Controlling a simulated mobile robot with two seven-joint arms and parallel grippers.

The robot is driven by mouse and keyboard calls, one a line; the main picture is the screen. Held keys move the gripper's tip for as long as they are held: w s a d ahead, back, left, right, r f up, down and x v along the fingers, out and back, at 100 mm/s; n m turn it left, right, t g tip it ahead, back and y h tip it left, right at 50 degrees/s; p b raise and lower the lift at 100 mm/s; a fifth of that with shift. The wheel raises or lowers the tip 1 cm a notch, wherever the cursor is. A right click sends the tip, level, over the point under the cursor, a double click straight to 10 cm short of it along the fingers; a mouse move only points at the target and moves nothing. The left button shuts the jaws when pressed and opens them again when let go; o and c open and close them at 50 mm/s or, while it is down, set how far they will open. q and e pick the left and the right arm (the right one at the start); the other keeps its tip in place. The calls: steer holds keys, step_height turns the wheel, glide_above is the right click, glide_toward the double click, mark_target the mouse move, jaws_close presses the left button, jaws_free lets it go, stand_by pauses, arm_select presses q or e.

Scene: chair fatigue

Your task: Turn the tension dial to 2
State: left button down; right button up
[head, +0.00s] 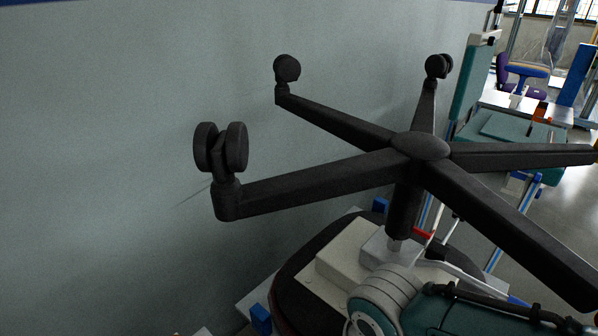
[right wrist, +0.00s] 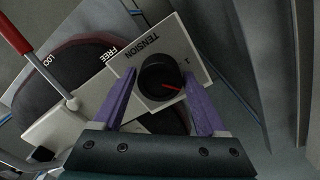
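The tension dial (right wrist: 162,77) is a round black knob on a pale panel (right wrist: 193,40) lettered TENSION. Its red pointer aims right and slightly down in the right wrist view. In the head view, the pale mechanism box (head: 345,252) lies under the upturned chair; the dial is hidden there. My left gripper is not in view.
A red-handled lever (right wrist: 17,35) stands near FREE and LOCK lettering, left of the dial. The upturned chair's black star base (head: 420,147) with casters spreads above the mechanism. A grey wall (head: 110,150) stands close on the left. A teal-topped workstation (head: 510,127) stands back right.

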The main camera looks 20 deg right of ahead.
steer(key=shift+o, duration=1.3)
step_height(320, 180, up, 9)
steer(key=p, duration=0.5)
steer(key=shift+r, duration=0.45)
steer(key=shift+p, duration=0.3)
